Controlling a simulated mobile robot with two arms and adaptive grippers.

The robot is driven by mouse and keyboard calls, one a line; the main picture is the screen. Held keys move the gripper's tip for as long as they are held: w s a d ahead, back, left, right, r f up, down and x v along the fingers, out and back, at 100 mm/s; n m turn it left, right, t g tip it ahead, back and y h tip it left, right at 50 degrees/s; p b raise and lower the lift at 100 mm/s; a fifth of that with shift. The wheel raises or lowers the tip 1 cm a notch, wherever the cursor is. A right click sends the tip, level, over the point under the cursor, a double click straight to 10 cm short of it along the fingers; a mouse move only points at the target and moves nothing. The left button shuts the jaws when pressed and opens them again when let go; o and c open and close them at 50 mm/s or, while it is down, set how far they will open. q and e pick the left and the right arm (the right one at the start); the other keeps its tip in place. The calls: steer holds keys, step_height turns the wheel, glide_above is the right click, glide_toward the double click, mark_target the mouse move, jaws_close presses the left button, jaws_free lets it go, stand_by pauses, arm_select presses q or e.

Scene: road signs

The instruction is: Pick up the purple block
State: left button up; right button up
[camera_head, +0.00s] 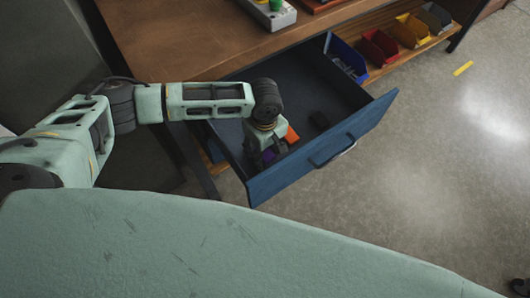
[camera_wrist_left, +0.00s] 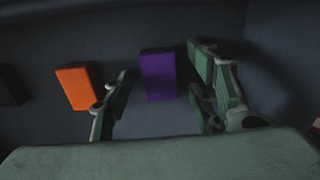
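The purple block (camera_wrist_left: 158,75) lies on the floor of the open blue drawer (camera_head: 320,157). My right gripper is not in view.
An orange block (camera_wrist_left: 77,87) lies just left of the left finger, and a dark block (camera_head: 319,120) lies farther off in the drawer. The drawer walls stand close around my gripper. Coloured bins (camera_head: 379,48) sit on a shelf behind.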

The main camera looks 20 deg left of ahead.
arm_select(q)
steer(key=c, duration=1.2)
